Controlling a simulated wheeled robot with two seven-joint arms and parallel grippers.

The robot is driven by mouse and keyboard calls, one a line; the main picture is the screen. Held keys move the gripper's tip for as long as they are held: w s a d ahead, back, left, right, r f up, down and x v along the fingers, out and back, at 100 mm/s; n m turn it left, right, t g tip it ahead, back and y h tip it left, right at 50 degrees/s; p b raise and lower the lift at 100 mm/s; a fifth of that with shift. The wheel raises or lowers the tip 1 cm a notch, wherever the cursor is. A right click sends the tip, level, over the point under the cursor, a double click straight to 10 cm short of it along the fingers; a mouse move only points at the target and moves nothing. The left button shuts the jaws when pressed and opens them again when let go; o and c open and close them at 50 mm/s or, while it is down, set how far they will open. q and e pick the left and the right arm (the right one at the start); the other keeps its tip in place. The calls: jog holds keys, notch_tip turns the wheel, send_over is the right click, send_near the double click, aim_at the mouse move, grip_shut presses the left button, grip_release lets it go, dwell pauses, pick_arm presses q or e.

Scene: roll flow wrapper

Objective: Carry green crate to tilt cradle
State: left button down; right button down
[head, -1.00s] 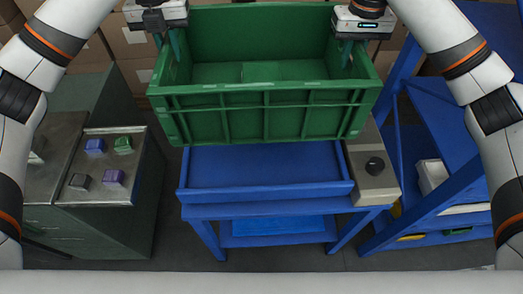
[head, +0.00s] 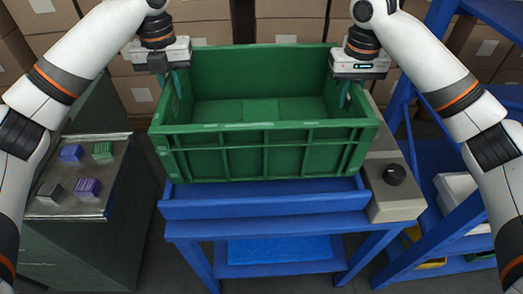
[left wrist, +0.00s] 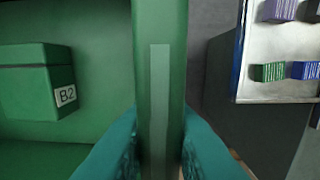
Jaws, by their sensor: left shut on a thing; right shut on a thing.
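The green crate (head: 265,158) is upright over the blue tilt cradle (head: 265,206) in the head view. It hides most of the cradle's bed; I cannot tell whether it touches. My left gripper (head: 177,84) is shut on the crate's left end wall, and my right gripper (head: 345,92) is shut on its right end wall. In the left wrist view, the teal fingers of my left gripper (left wrist: 160,150) straddle the crate wall (left wrist: 160,60). A green box marked B2 (left wrist: 30,85) lies inside the crate.
A grey-green cabinet (head: 75,235) at the left carries a tray (head: 75,208) with several small coloured blocks. A grey box with a black knob (head: 394,174) is at the cradle's right. A blue shelf rack (head: 440,245) stands further right. Stacked cartons (head: 290,30) fill the back.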

aim_at(176, 103)
pick_arm(q)
jog(key=shift+a+f, duration=0.1)
pick_arm(e)
jog(key=shift+d+f, duration=0.1)
